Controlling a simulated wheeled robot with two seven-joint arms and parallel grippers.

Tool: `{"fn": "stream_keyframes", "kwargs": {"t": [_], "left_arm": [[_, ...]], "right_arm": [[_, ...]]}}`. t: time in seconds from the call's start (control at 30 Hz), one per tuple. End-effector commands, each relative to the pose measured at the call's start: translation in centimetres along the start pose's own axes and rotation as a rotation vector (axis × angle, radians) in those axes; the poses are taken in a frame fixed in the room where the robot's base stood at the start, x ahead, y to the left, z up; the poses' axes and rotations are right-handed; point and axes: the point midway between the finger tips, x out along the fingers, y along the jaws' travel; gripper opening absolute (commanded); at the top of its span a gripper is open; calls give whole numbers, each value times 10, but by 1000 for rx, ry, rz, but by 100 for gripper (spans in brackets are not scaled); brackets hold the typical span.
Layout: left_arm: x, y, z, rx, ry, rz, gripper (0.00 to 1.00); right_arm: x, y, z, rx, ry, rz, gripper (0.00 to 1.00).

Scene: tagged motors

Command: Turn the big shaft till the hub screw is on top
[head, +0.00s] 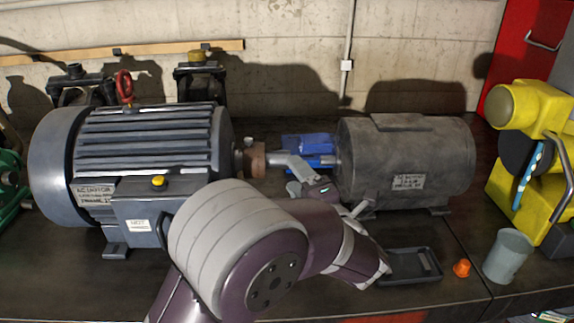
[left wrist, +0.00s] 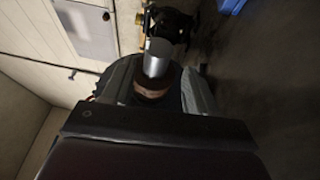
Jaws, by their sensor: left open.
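The big motor (head: 150,150) is grey-blue and ribbed, at the left of the bench in the head view. Its shaft carries a brown hub (head: 255,160) at the right end; the hub also shows in the left wrist view (left wrist: 152,82). No screw can be made out on the hub. My left gripper (head: 285,162) is open, just right of the hub, its light-grey fingers pointing toward it; I cannot tell whether they touch. In the left wrist view a silver rounded piece overlaps the hub, and the dark gripper body hides the lower part. My right gripper is out of view.
A grey cylindrical motor (head: 405,160) stands close right of my left gripper, with a blue object (head: 308,145) behind. A black tray (head: 410,266), an orange cap (head: 461,268) and a grey cup (head: 507,256) lie at front right. A yellow machine (head: 530,105) stands far right.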

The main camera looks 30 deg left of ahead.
Motion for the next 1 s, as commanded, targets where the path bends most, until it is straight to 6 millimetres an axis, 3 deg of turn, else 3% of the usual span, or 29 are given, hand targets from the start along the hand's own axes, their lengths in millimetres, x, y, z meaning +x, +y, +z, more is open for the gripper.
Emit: {"fn": "stream_keyframes", "kwargs": {"t": [0.1, 0.23, 0.63, 0.67, 0.8, 1.0], "left_arm": [[24, 1, -1, 0, 4, 1, 58], [40, 0, 0, -1, 2, 0, 58], [48, 0, 0, 0, -1, -1, 58], [48, 0, 0, 0, -1, -1, 51], [48, -1, 0, 1, 0, -3, 8], [48, 4, 0, 16, 2, -43, 8]], "right_arm": [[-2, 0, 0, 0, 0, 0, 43], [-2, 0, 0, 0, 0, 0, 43], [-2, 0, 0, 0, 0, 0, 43], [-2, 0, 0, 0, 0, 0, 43], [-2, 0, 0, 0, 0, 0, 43], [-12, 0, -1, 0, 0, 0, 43]]}}
